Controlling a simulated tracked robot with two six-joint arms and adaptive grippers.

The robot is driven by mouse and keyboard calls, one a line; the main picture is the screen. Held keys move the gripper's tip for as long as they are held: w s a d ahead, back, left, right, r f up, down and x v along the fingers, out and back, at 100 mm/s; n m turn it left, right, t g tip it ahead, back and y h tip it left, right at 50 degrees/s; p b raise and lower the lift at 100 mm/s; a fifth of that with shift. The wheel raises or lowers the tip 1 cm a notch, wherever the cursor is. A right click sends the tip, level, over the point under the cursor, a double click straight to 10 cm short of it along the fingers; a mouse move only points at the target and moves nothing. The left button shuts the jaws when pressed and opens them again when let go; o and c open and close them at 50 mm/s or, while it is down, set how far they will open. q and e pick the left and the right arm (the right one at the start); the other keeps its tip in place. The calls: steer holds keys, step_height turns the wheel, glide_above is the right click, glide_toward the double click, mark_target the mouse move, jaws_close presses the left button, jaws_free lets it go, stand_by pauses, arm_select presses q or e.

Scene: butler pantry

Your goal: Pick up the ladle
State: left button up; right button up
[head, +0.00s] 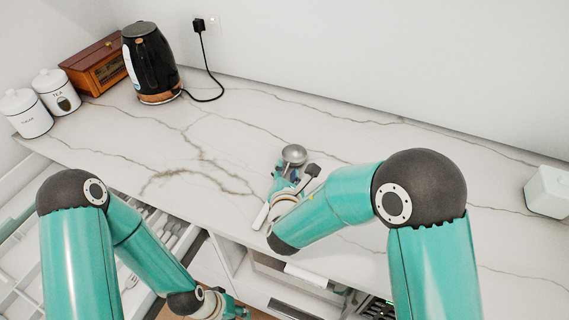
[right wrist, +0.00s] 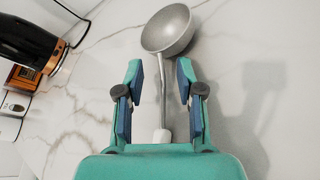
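The ladle (head: 294,154) has a round grey metal bowl and a thin handle; it is on the marble counter in the head view. In the right wrist view, the ladle's bowl (right wrist: 169,28) is beyond the fingertips, and its handle runs back between the fingers to a white end. My right gripper (right wrist: 160,78) is open around the handle, with a gap on both sides. In the head view the right gripper (head: 291,178) is partly hidden by its own arm. My left gripper (head: 236,311) is low in the head view, and its fingers are not clear.
A black kettle (head: 151,62), a wooden bread box (head: 97,66) and white canisters (head: 27,112) stand at the back left. A white box (head: 547,190) is at the right edge. An open drawer (head: 165,238) with cutlery is below the counter front.

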steer(key=shift+w+f, duration=0.15)
steer(key=shift+w, duration=0.25)
jaws_close()
